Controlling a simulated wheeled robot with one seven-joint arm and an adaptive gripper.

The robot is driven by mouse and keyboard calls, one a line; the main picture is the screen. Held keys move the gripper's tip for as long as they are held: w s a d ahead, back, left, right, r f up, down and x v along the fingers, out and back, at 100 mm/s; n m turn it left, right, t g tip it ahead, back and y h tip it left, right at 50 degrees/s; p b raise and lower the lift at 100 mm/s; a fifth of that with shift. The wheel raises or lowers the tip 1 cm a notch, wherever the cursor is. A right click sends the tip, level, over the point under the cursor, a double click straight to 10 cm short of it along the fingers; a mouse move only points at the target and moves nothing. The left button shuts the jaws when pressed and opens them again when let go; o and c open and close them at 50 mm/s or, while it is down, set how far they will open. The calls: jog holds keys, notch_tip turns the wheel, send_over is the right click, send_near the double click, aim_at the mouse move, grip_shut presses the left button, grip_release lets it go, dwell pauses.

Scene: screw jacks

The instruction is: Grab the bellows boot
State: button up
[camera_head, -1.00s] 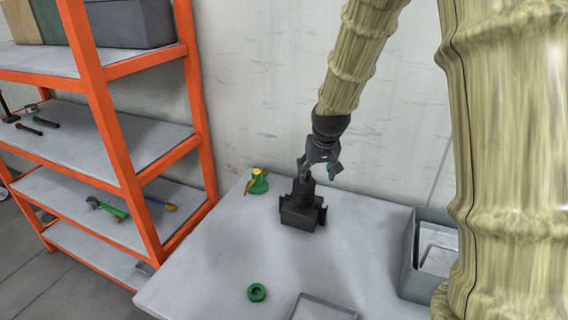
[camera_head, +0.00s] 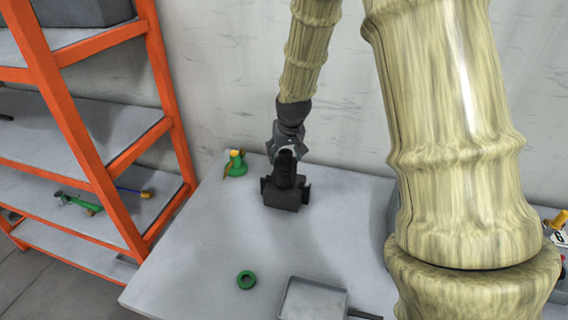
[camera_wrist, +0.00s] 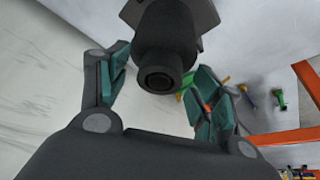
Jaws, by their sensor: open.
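The bellows boot (camera_head: 286,172) looks like a black ribbed upright piece on a dark block-like stand (camera_head: 285,197) near the back of the grey table. In the wrist view the boot (camera_wrist: 163,62) shows end-on as a dark cylinder with a round hole. My gripper (camera_head: 286,150) is at the top of the boot, its lower part overlapped by it in the head view. In the wrist view my gripper (camera_wrist: 160,85) is open, one teal-padded finger on each side of the boot. Gaps show on both sides, so I see no clear contact.
A green screw jack (camera_head: 237,166) stands left of the stand. An orange-framed shelf (camera_head: 75,140) stands at the left. The table between stand and ring is clear.

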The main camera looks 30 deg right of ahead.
jog(key=shift+s+p, duration=0.35)
jog(key=shift+s, duration=0.2)
jog(key=p+x, duration=0.1)
jog(key=x, duration=0.2)
jog(key=shift+w, duration=0.2)
jog(key=shift+f+p, duration=0.35)
jog(key=shift+f, duration=0.3)
jog(key=shift+w+f, duration=0.2)
jog(key=shift+s, duration=0.1)
jog(key=c, duration=1.2)
jog(key=shift+r, duration=0.2)
